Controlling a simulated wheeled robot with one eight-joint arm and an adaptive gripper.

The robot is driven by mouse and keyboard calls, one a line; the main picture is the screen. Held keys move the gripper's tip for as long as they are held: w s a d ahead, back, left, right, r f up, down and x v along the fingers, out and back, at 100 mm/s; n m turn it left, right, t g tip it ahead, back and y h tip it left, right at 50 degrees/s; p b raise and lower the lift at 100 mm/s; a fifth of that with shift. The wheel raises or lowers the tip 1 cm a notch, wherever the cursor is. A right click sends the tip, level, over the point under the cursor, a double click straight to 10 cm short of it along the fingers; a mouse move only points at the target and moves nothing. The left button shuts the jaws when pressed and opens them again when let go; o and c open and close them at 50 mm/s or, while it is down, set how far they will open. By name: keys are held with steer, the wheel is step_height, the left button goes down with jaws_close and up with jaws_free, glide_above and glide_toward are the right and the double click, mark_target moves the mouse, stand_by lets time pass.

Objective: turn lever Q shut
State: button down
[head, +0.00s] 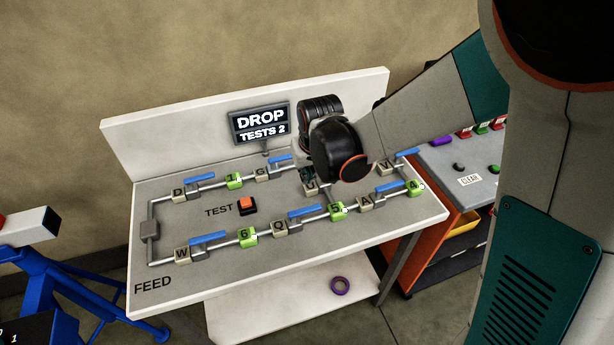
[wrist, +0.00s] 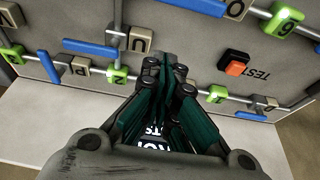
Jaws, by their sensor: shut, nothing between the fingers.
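Lever Q is a blue bar (head: 308,210) beside the cream Q block (head: 280,228) on the front pipe of the board. It lies roughly along the pipe. In the wrist view the scene is upside down, and the lever (wrist: 190,5) is cut by the top edge, left of the Q block (wrist: 237,9). My gripper (wrist: 166,65) is shut and empty, near the cream U block (wrist: 141,38) and apart from lever Q. In the head view my wrist covers most of the gripper, at the back pipe behind lever Q.
Green number blocks, such as 6 (head: 248,237), and other blue levers, such as W's (head: 207,238), line both pipes. A red-orange TEST button (head: 246,205) sits between the pipes. The sign (head: 260,122) reads DROP TESTS 2.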

mark_target(305, 214)
steer(key=b+x, duration=0.1)
steer(key=x, duration=0.7)
steer(key=shift+b, duration=0.3)
steer(key=shift+s+d, duration=0.25)
steer(key=shift+s, duration=0.65)
steer(key=shift+s+d, duration=0.25)
steer(key=shift+s, duration=0.7)
steer(key=shift+r, duration=0.1)
